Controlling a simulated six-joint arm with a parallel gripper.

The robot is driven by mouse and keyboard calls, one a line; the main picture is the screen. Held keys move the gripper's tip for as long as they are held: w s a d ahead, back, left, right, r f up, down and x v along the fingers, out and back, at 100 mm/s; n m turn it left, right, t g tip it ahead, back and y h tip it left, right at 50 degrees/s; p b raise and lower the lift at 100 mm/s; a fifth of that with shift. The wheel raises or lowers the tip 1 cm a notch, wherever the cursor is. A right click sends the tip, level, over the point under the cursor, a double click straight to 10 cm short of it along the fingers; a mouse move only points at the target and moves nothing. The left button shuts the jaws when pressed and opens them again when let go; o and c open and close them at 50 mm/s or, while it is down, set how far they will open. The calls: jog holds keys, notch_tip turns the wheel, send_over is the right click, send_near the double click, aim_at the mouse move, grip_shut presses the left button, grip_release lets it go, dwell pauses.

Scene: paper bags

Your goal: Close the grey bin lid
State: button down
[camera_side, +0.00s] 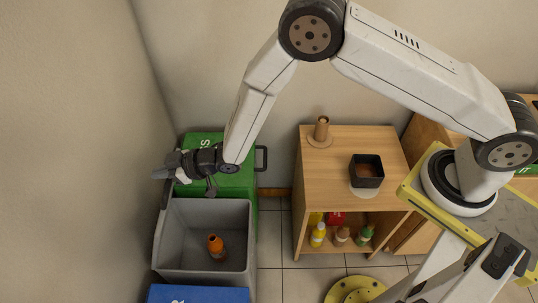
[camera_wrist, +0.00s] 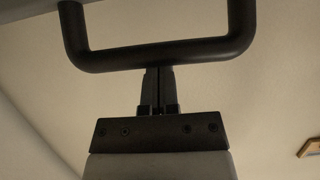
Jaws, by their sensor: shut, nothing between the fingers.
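The grey bin (camera_side: 247,235) stands open in the side view, with an orange-capped bottle (camera_side: 216,248) inside. Its lid (camera_side: 162,225) is upright along the bin's left side by the wall, seen nearly edge-on. My gripper (camera_side: 168,173) is at the bin's back left, near the top of the lid. In the wrist view my gripper (camera_wrist: 158,75) has its two fingers together and empty. A dark U-shaped handle (camera_wrist: 160,54) runs across just beyond the fingertips. The fingertips reach the bar's edge; I cannot tell whether they touch it.
A green bin (camera_side: 205,140) stands behind the grey one and a blue bin (camera_side: 198,294) in front. A wooden cabinet (camera_side: 318,170) to the right carries a dark square pot (camera_side: 366,171) and has several bottles on its lower shelf. The wall is close on the left.

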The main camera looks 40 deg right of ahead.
jog(key=shift+s+d+f, duration=0.4)
jog(key=shift+s+d, duration=0.05)
jog(key=shift+d, duration=0.05)
jog(key=shift+s+d+f, duration=0.1)
jog(key=shift+s+d, duration=0.05)
